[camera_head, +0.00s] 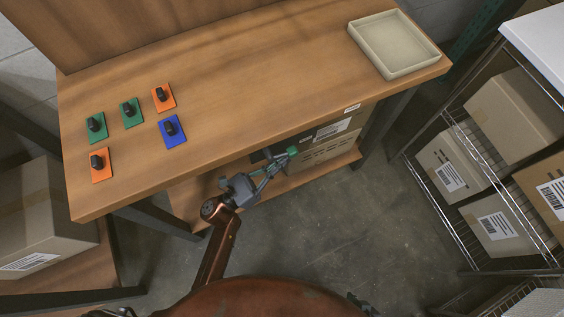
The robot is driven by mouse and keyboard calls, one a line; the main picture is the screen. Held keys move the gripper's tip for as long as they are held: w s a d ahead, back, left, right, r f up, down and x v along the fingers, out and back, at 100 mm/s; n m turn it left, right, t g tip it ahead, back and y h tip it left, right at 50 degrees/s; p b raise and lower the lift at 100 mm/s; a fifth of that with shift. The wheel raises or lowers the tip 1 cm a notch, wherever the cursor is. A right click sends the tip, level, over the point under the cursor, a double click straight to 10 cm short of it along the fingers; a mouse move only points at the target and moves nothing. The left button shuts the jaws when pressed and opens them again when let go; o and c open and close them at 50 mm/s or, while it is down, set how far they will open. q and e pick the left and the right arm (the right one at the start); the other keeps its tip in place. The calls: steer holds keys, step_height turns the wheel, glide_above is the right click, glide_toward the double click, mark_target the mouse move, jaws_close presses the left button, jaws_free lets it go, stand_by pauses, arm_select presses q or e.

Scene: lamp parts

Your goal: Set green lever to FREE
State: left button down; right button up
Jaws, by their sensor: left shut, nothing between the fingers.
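A small green piece (292,150), which looks like the green lever's handle, shows just below the table's front edge. My left gripper (278,164) is shut and empty, with its fingertips right beside the green piece. I cannot tell whether they touch it. The lever's base and any FREE marking are hidden or too small to read. A dark bit at the bottom edge (362,303) may be my right gripper, mostly hidden behind my body.
Green, orange and blue plates with black knobs lie on the wooden table (250,90). An empty beige tray (393,45) sits at its right end. Cardboard boxes stand on the shelf below (325,150) and on a wire rack (447,165) at right. The floor between is clear.

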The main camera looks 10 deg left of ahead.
mark_target(282, 155)
arm_select(q)
steer(key=shift+w+d+r, duration=0.25)
steer(key=shift+d+r, duration=0.15)
steer(key=shift+r, duration=0.3)
steer(key=shift+w+d+r, duration=0.25)
steer(key=shift+d+r, duration=0.15)
steer(key=shift+r, duration=0.3)
arm_select(e)
steer(key=shift+s+d+r, duration=0.25)
steer(key=shift+s+r, duration=0.05)
arm_select(q)
steer(key=shift+r, duration=0.15)
arm_select(e)
steer(key=shift+d+r, duration=0.1)
